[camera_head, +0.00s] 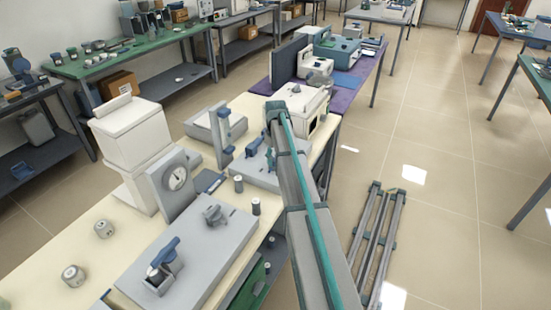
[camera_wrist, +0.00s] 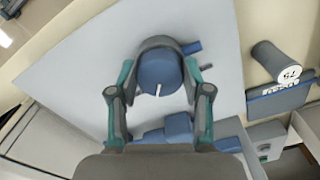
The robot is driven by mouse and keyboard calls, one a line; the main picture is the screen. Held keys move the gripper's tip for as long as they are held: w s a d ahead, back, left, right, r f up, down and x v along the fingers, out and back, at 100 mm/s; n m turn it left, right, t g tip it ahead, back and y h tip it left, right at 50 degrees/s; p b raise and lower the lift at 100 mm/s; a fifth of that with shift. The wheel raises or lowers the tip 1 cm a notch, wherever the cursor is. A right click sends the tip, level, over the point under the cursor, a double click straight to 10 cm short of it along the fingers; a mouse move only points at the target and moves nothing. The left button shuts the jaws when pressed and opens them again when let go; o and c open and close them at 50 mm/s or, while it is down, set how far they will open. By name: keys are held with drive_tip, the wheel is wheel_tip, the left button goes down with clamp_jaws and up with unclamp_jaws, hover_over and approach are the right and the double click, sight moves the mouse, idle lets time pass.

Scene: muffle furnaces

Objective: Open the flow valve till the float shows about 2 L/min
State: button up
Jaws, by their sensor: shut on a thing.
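In the wrist view, a round blue knob (camera_wrist: 158,72) with a white pointer line sits between the two fingers of my gripper (camera_wrist: 161,80). The gripper is shut on the knob, and the pointer line faces the lower edge of the picture. The knob is over a pale grey plate (camera_wrist: 75,75). In the head view, my arm reaches over a grey base plate (camera_head: 258,174) with blue parts, and hides much of that area. An upright blue-grey column (camera_head: 224,136) stands left of the arm; I cannot tell if it is the flow tube. No float reading is legible.
Small cylinders (camera_head: 256,207) stand near the bench edge. A white furnace (camera_head: 301,98) is beyond. The floor at right has free room.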

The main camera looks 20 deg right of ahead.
drive_tip(key=o, duration=1.2)
drive_tip(key=shift+c, duration=0.2)
drive_tip(key=shift+r, duration=0.15)
wheel_tip(320, 180, up, 12)
